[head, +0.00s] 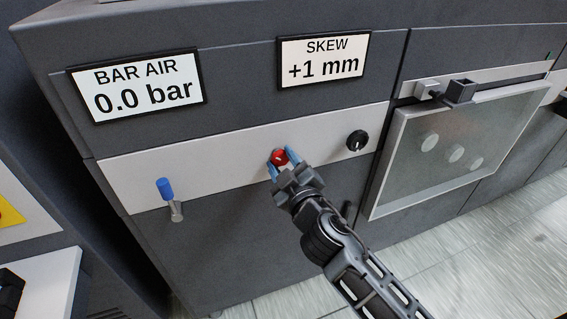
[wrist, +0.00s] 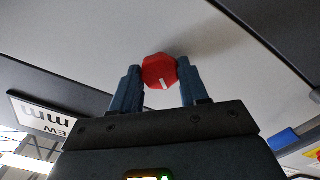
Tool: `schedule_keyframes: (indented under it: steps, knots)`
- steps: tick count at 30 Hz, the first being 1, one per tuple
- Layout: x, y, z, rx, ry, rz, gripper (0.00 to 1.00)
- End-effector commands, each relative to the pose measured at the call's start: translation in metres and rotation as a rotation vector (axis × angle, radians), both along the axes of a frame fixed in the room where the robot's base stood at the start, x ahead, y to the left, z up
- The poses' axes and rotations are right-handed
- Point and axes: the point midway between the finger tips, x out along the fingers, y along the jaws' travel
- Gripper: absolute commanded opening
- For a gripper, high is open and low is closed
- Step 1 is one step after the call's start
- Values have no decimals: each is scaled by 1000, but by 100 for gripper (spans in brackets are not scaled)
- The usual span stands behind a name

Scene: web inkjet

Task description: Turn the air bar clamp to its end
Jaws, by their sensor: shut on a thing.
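A red knob (head: 280,157) sits on the light strip of the dark machine, between a blue-handled lever and a black knob. In the wrist view the red knob (wrist: 159,71) is many-sided and has a white pointer line. My gripper (head: 282,160) is shut on the red knob, with one blue finger on each side of it. The fingers (wrist: 160,82) also show around it in the wrist view. No label for a clamp is readable.
A lever with a blue handle (head: 165,189) stands at left on the strip. A black knob (head: 356,141) is to the right. Displays read "BAR AIR 0.0 bar" (head: 140,88) and "SKEW +1 mm" (head: 323,61). A framed clear panel (head: 452,150) is farther right.

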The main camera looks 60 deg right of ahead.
Motion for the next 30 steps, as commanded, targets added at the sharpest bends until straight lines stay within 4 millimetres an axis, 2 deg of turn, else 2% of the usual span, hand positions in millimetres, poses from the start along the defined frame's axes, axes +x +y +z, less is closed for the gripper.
schedule_keyframes:
  steps: [30]
  knots:
    - [1, 2, -1, -801, 542, 4, 14]
